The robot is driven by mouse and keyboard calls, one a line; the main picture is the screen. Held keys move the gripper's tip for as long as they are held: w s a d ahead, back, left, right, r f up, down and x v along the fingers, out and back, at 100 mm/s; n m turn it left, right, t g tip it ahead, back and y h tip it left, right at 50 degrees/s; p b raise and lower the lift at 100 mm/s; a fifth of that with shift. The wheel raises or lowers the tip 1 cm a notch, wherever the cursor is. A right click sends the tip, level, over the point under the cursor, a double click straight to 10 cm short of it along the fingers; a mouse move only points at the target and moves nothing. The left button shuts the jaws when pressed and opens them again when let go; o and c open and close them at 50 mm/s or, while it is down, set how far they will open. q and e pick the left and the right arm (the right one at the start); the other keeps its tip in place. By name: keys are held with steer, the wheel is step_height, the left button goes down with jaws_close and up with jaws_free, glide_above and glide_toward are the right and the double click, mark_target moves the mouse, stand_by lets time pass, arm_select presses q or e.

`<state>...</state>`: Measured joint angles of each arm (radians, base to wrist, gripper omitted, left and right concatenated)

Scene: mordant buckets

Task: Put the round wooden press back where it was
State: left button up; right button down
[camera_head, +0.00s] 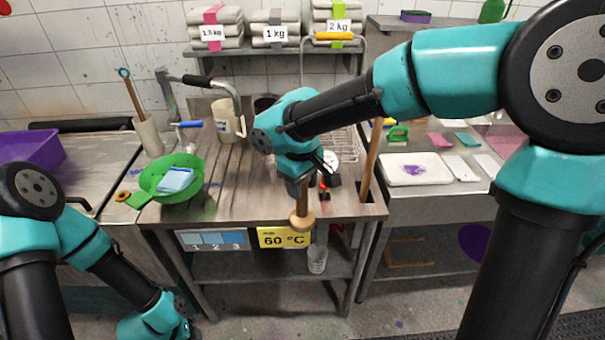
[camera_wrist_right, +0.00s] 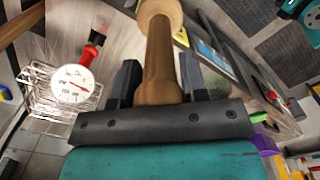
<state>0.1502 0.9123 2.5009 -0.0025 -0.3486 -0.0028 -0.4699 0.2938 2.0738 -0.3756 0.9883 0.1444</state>
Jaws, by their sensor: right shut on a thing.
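The round wooden press (camera_head: 302,221) hangs from my right gripper (camera_head: 304,187), its round head down, near the front edge of the wooden worktable (camera_head: 245,205). In the right wrist view the press handle (camera_wrist_right: 161,52) runs between the two dark fingers of my right gripper (camera_wrist_right: 160,78), which is shut on it. The round head is at the top of that view, partly cut off. My left arm is low at the left in the head view, and its fingers do not show.
A green bowl (camera_head: 157,185) with a blue cloth (camera_head: 176,180) stands at the table's left. A white jug (camera_head: 227,124) stands farther back. A dial thermometer (camera_wrist_right: 72,84) and a wire rack (camera_wrist_right: 42,84) are beside the gripper. A wooden pole (camera_head: 371,155) stands at the table's right.

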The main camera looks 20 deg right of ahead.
steer(key=w+d+f, duration=0.1)
steer(key=w+d, duration=0.2)
steer(key=w, duration=0.9)
steer(key=shift+d, duration=0.25)
steer(key=shift+w+f, duration=0.1)
steer(key=shift+f, duration=0.05)
steer(key=shift+f, duration=1.85)
steer(key=c, duration=0.6)
jaws_free()
steer(key=shift+c, duration=0.2)
step_height(320, 180, up, 12)
